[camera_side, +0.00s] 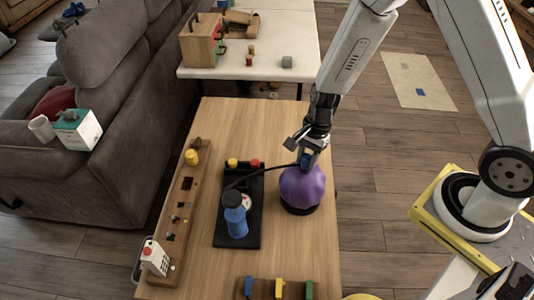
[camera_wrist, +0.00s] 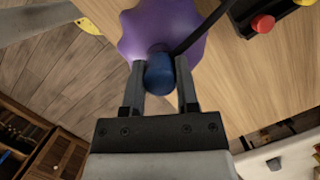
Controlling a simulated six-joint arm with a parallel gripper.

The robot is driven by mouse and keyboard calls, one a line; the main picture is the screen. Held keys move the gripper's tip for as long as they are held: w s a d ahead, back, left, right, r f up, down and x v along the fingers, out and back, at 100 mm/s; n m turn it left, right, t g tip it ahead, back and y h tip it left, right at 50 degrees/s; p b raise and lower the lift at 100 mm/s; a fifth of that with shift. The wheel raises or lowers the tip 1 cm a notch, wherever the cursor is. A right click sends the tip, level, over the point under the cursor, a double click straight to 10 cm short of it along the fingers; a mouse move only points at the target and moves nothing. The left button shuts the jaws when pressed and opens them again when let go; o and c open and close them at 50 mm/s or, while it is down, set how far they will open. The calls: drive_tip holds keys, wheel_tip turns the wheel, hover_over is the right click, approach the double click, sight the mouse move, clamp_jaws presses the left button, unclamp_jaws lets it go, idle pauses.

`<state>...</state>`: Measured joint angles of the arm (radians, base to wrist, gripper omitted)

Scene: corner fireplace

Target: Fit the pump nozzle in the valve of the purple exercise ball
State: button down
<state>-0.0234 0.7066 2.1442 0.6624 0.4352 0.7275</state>
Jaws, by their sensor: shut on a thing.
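The purple exercise ball (camera_side: 302,189) sits on a dark round base on the wooden table, and its knobbly purple top shows in the wrist view (camera_wrist: 140,28). My gripper (camera_side: 307,160) is directly above the ball, pointing down. In the wrist view my gripper's fingers (camera_wrist: 160,82) are shut on a blue nozzle piece (camera_wrist: 160,76). A black hose (camera_side: 262,171) runs from it to the blue pump (camera_side: 236,220), which stands on a black tray (camera_side: 222,236). The nozzle's tip and the valve are hidden, so I cannot tell whether they meet.
A wooden board (camera_side: 183,215) with small parts lies along the table's left. The tray has a yellow and a red knob (camera_side: 255,163). A rack with coloured pieces (camera_side: 279,288) is at the front edge. Bare table (camera_side: 290,240) lies right of the tray. A sofa stands left.

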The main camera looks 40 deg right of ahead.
drive_tip(key=shift+f, duration=0.55)
idle(0.4)
drive_tip(key=shift+c, duration=1.4)
unclamp_jaws()
drive_tip(key=shift+r, duration=0.15)
drive_tip(key=shift+v, duration=3.8)
drive_tip(key=s+d+r+n+t+h, duration=0.3)
drive_tip(key=s+r+n, duration=0.3)
drive_tip(key=n, duration=0.9)
drive_tip(key=shift+s+d+r, duration=0.2)
drive_tip(key=shift+s+r, duration=0.1)
drive_tip(key=shift+r, duration=0.6)
